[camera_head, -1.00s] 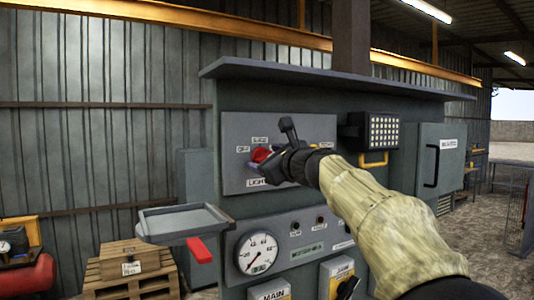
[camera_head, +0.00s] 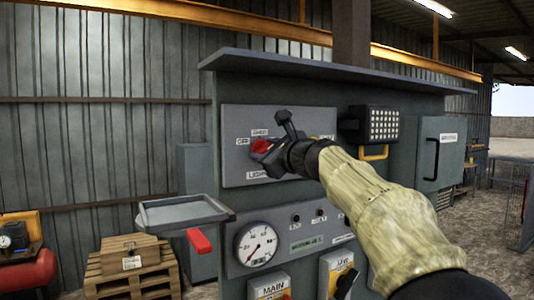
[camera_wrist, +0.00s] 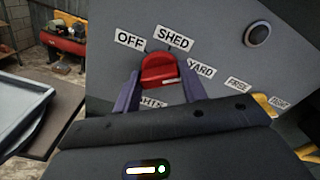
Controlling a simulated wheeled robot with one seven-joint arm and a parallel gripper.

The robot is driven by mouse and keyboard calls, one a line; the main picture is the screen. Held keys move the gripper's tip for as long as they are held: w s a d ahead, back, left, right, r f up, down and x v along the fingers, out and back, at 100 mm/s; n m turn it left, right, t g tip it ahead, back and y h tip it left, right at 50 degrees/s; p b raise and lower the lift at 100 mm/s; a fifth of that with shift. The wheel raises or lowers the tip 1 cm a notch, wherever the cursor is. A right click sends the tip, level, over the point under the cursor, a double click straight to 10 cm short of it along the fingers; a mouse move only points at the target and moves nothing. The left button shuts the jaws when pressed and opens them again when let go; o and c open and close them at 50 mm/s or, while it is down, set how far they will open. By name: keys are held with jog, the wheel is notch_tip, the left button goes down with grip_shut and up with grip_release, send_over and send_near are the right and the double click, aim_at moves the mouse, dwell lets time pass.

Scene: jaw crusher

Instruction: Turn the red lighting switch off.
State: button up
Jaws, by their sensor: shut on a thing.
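The red lighting switch (camera_head: 260,146) is a knob on the grey upper panel of the machine cabinet. In the wrist view the red knob (camera_wrist: 159,68) sits between my gripper's two fingers (camera_wrist: 159,88), which press on its left and right sides. OFF (camera_wrist: 129,40), SHED (camera_wrist: 174,38) and YARD (camera_wrist: 201,70) labels surround it; the lights label below is partly hidden. I cannot tell exactly which label the knob points at. In the head view my gripper (camera_head: 266,155) reaches the knob from the right and hides part of it.
A round dark button (camera_wrist: 257,33) is on the panel's upper right in the wrist view. A grey tray (camera_head: 185,216) with a red handle juts out at lower left. A pressure gauge (camera_head: 257,245) is below. A lamp (camera_head: 383,125) is right of the panel.

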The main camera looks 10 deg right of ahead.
jog(key=n+b, duration=0.3)
jog(key=n, duration=0.4)
jog(key=n+b, duration=0.3)
jog(key=n, duration=0.5)
jog(key=n+b, duration=0.3)
jog(key=n, duration=0.4)
jog(key=shift+w+f+n+b, duration=0.1)
jog(key=shift+f+n+b, duration=0.25)
jog(key=shift+n+b, duration=0.05)
jog(key=o, duration=1)
jog(key=shift+r, duration=0.15)
jog(key=shift+s, duration=0.25)
